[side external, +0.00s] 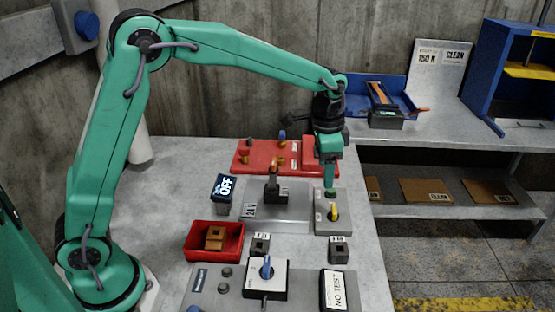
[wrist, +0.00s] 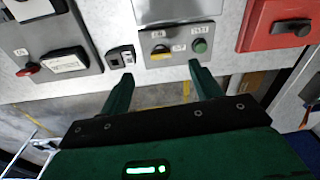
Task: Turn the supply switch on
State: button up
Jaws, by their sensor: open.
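A small grey box (wrist: 180,32) carries a rotary switch (wrist: 159,49) with a yellow mark and a green button (wrist: 200,45). I take that rotary switch to be the supply switch; its label is too small to read. My gripper (side external: 329,186) points down over the far end of this box. In the wrist view my gripper (wrist: 160,72) is open and empty, with its fingers apart and the switch showing between and beyond their tips. Contact cannot be told.
A small display (side external: 223,187) reads OFF. A red panel (side external: 262,156) with knobs lies behind. A red tray (side external: 213,240) holds a brown block. A grey plate with an upright dark fixture (side external: 272,188) stands left of the switch box. A front panel holds a blue-handled switch (side external: 266,267) and a NO TEST sign (side external: 338,290).

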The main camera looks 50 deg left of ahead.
jog(key=m, duration=0.1)
send_over(334, 208)
jog(key=shift+g, duration=0.4)
notch_tip(334, 208, down, 5)
jog(key=shift+r, duration=0.15)
jog(key=shift+f, duration=3.9)
jog(key=c, duration=1)
